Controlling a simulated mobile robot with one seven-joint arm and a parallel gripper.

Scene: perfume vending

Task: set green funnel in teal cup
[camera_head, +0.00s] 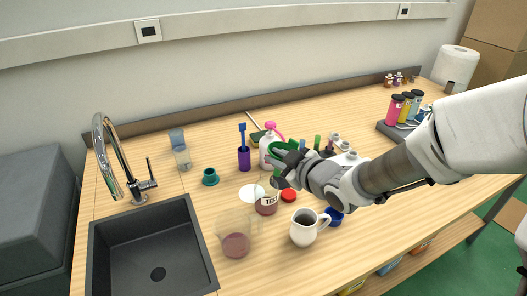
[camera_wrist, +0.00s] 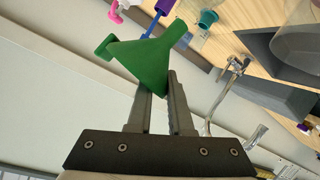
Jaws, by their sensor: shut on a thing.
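The green funnel (camera_wrist: 145,60) is between the two fingertips of my gripper (camera_wrist: 165,90) in the wrist view, and the jaws are shut on it. In the head view the funnel (camera_head: 283,147) shows partly behind my gripper (camera_head: 284,163), above the middle of the counter. The teal cup (camera_head: 210,177) stands on the counter left of my gripper, apart from it, near the sink. It also shows near the top of the wrist view (camera_wrist: 207,18).
A purple cup with a blue brush (camera_head: 244,158) stands between the teal cup and my gripper. A jar (camera_head: 266,205), a red lid (camera_head: 289,195), a white mug (camera_head: 305,228) and a clear beaker (camera_head: 236,243) are in front. The sink (camera_head: 152,250) and faucet (camera_head: 110,155) are at left.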

